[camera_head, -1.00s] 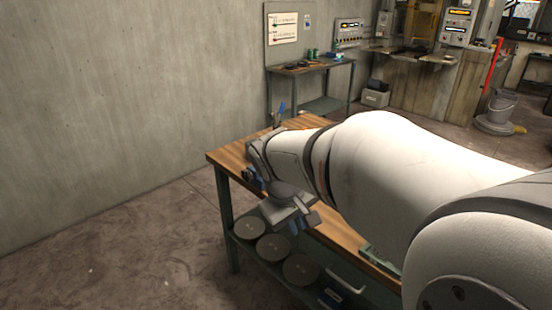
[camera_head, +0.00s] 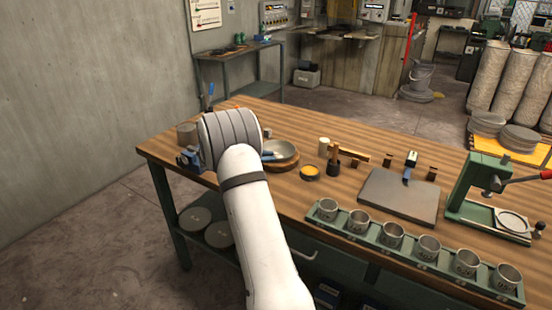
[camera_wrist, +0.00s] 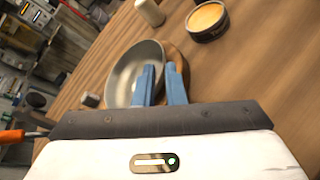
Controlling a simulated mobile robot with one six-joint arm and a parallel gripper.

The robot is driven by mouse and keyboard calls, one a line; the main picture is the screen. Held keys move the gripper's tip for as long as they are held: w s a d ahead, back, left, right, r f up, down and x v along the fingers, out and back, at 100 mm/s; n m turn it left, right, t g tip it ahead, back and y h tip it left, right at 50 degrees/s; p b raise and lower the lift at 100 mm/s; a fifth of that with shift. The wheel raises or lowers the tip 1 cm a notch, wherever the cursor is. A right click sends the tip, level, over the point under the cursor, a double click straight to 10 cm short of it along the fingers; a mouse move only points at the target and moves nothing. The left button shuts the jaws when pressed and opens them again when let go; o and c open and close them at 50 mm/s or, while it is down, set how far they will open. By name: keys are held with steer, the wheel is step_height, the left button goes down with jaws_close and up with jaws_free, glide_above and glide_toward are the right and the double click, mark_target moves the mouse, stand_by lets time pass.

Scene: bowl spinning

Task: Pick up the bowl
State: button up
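The grey metal bowl (camera_head: 282,148) sits upright on a round wooden board (camera_head: 287,166) near the left end of the workbench, partly hidden by my arm. In the wrist view the bowl (camera_wrist: 124,72) lies just beyond my gripper (camera_wrist: 161,78). The two blue fingers are apart, with a gap between them. The left finger overlaps the bowl's inside and the right one shows outside its rim, over the board. I cannot tell whether either finger touches the bowl. In the head view a blue fingertip shows beside the bowl.
A tin with yellow contents (camera_head: 310,172), a pale cylinder (camera_head: 324,146) and a dark holder with tools (camera_head: 334,166) stand right of the bowl. A grey slab (camera_head: 398,196), a rack of metal cups (camera_head: 392,236) and a green press (camera_head: 480,185) lie farther right.

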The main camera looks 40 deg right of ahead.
mark_target(284, 163)
steer(key=p+x, duration=0.1)
steer(key=x, duration=0.6)
steer(key=shift+d+f+p, duration=0.2)
steer(key=shift+d+p, duration=0.1)
steer(key=shift+p, duration=0.05)
steer(key=shift+c, duration=0.5)
jaws_close()
